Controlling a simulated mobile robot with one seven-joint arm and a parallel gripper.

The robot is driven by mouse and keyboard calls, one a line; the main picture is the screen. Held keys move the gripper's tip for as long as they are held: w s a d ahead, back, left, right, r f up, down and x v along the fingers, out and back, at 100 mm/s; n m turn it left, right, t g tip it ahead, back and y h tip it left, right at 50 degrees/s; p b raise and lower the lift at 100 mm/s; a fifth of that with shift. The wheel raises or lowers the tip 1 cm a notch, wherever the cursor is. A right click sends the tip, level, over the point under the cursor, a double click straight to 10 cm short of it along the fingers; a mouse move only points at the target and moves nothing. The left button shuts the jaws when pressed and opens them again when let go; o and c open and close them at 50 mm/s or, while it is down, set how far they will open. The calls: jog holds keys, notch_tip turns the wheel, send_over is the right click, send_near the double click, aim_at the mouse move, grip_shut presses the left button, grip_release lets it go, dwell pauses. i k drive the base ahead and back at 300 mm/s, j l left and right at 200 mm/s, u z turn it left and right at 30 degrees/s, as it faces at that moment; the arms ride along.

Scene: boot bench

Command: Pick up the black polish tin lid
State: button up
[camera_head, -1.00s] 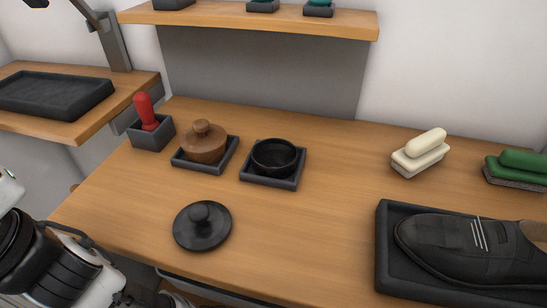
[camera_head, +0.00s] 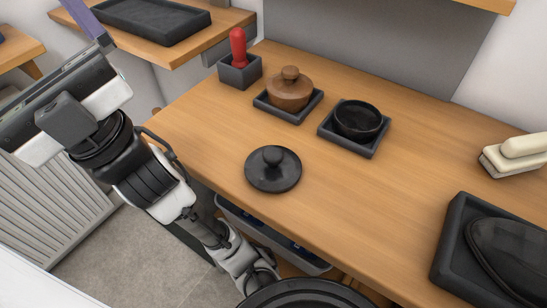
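The black polish tin lid (camera_head: 272,175), a round disc with a knob on top, lies knob-up on the wooden bench near its front edge. An open black round tin (camera_head: 358,121) sits in a square dark tray behind it to the right. My gripper (camera_head: 60,100) is at the upper left, beyond the bench's left edge, well apart from the lid. Its fingers are not clearly shown, so I cannot tell whether it is open. Nothing touches the lid.
A brown lidded pot (camera_head: 289,90) sits in a tray behind the lid. A red-handled tool (camera_head: 238,48) stands in a dark holder. A cream brush (camera_head: 517,154) and a dark shoe tray (camera_head: 452,238) are at right. The bench (camera_head: 365,205) is clear around the lid.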

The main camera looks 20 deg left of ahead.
aim_at(268, 169)
jog(key=u, duration=1.4)
jog(key=k+j+u, duration=0.2)
jog(key=k, duration=0.25)
jog(key=k+j+u, duration=0.15)
jog(key=k, duration=0.25)
